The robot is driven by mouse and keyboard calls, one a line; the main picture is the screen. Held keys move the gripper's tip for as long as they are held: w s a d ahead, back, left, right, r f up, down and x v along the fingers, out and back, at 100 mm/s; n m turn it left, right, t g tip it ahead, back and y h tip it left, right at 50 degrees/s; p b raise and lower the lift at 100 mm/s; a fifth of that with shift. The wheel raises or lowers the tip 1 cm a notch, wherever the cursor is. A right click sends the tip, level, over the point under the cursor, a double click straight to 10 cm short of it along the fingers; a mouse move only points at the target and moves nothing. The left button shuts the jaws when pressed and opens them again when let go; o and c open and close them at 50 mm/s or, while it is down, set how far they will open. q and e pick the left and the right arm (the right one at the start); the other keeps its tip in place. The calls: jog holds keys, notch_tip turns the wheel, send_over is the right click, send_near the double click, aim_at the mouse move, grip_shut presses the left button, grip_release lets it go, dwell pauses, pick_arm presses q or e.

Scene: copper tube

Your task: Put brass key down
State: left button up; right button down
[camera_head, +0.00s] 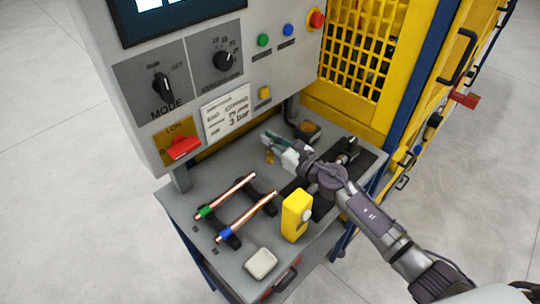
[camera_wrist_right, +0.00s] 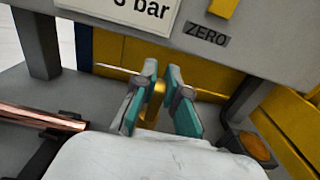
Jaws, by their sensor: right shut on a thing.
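The brass key (camera_wrist_right: 153,101) is between the fingers of my right gripper (camera_wrist_right: 160,95), which is shut on it. In the head view my right gripper (camera_head: 268,142) reaches in from the right over the back of the grey worktop (camera_head: 225,185), below the control panel. A small bit of the brass key (camera_head: 269,156) shows under its fingertips. I cannot tell whether the key touches the worktop. My left gripper is not in view.
Two copper tubes, one with a green end (camera_head: 228,194) and one with a blue end (camera_head: 248,215), lie on black holders left of my arm. A yellow device (camera_head: 296,216) and a pale block (camera_head: 260,263) stand near the front. The panel's red switch (camera_head: 184,147) is close behind.

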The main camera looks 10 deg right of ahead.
notch_tip(320, 180, down, 4)
jog(key=shift+w+a+r+b, duration=0.1)
jog(key=shift+b, duration=0.65)
jog(key=c, duration=1.2)
grip_release()
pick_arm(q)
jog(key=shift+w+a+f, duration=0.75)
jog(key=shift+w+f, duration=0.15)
